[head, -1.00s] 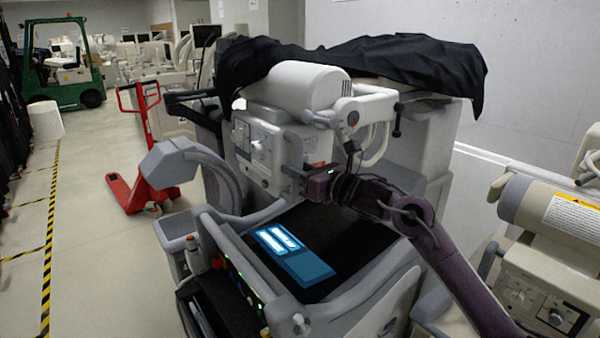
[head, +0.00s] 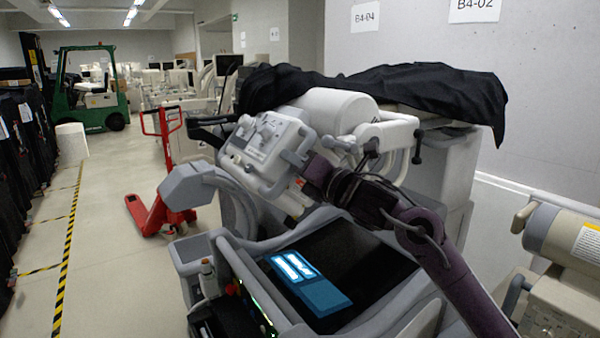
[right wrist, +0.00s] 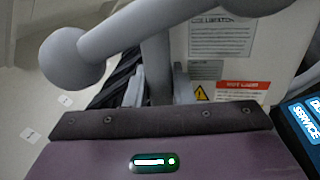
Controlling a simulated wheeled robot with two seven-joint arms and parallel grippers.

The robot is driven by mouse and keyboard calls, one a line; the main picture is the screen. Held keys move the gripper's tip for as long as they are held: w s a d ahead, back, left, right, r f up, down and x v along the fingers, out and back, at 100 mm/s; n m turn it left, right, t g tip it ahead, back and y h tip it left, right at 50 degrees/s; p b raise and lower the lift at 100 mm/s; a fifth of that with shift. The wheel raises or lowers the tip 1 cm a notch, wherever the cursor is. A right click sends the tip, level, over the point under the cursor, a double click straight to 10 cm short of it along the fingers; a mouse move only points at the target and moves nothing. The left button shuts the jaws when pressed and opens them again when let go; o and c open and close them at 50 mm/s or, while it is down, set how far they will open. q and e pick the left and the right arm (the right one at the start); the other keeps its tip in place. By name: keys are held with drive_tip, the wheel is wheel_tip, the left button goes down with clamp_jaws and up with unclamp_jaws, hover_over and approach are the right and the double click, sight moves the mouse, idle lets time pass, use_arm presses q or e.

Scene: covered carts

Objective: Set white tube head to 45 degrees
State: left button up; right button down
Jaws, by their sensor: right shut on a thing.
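The white tube head (head: 340,108) sits on the arm of the covered cart, and its box with dials (head: 262,150) is tilted, front face turned upward to the left. My right gripper (head: 304,164) is at the right side of this box, shut on its grey handle (right wrist: 156,60). In the right wrist view the handle runs between the two fingers (right wrist: 158,88), below a grey bar with a round end. Labels on the box show behind it. My left gripper is not in view.
A black cover (head: 430,90) drapes over the cart's top. The cart's screen panel (head: 340,265) lies below the tube head. A grey curved arm (head: 190,185) stands left. A beige machine (head: 565,245) is at right. A red pallet jack (head: 160,205) stands on open floor.

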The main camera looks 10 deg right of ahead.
drive_tip(key=shift+s+r+m, duration=0.1)
drive_tip(key=shift+r+m, duration=0.2)
drive_tip(key=shift+r, duration=0.4)
drive_tip(key=c, duration=1.3)
unclamp_jaws()
drive_tip(key=shift+a+f, duration=0.1)
drive_tip(key=shift+f, duration=0.05)
drive_tip(key=shift+f, duration=0.1)
